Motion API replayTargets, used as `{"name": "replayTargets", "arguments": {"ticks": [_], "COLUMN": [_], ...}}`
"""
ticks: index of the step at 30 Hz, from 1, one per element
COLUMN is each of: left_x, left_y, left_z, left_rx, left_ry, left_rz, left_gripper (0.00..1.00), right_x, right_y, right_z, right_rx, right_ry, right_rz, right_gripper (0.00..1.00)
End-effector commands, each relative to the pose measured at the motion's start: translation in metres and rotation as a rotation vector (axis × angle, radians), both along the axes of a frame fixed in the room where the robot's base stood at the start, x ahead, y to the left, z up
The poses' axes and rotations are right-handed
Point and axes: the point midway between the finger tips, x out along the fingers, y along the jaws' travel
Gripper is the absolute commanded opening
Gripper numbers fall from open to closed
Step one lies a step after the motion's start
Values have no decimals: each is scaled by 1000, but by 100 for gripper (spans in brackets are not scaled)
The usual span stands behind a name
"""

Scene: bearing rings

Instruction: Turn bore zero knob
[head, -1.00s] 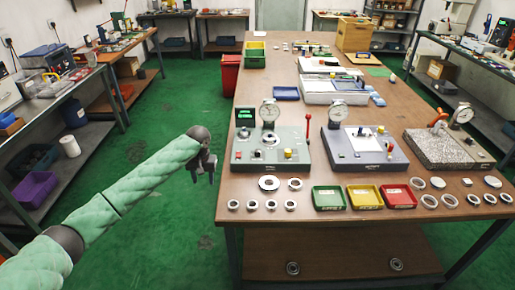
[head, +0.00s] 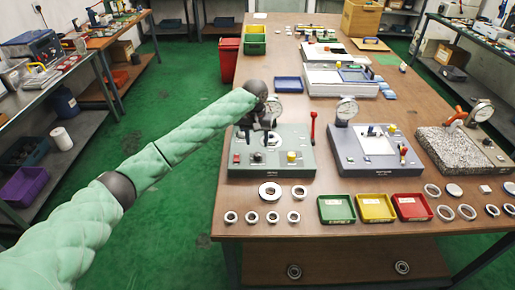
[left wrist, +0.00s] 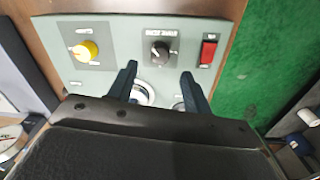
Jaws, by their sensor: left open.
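The grey-green gauge station (head: 300,168) stands on the left part of the bench. On its front panel a black knob (left wrist: 160,50) sits between a yellow knob (left wrist: 86,50) and a red switch (left wrist: 208,50); its label appears upside down in the left wrist view and is hard to read. In the head view the black knob (head: 257,157) is small, just in front of my gripper. My left gripper (head: 255,135) is over the station, pointing down. Its fingers (left wrist: 158,82) are open and empty, apart from the black knob. My right gripper is not in view.
A dial gauge (head: 273,106) rises behind my left gripper, partly hidden. A red-topped lever (head: 313,122) stands at the station's right edge. Several metal rings (head: 270,190) lie in front of it, with a green tray (head: 336,208) to their right.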

Motion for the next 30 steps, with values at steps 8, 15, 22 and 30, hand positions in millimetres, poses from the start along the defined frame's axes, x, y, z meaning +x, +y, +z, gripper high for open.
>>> {"name": "replayTargets", "arguments": {"ticks": [8, 15, 22, 30], "left_x": [0, 0, 0, 0], "left_y": [0, -1, -1, -1], "left_z": [-39, -60, -65, -64], "left_rx": [1, 1, 0, 0], "left_ry": [1, 0, -1, -1], "left_rz": [1, 1, 1, 1], "left_gripper": [50, 50, 50, 18], "right_x": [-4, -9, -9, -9], "right_y": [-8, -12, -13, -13], "right_z": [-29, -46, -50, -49], "right_rx": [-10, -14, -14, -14], "right_ry": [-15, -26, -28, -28], "right_rz": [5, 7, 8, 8], "right_gripper": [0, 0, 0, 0]}}
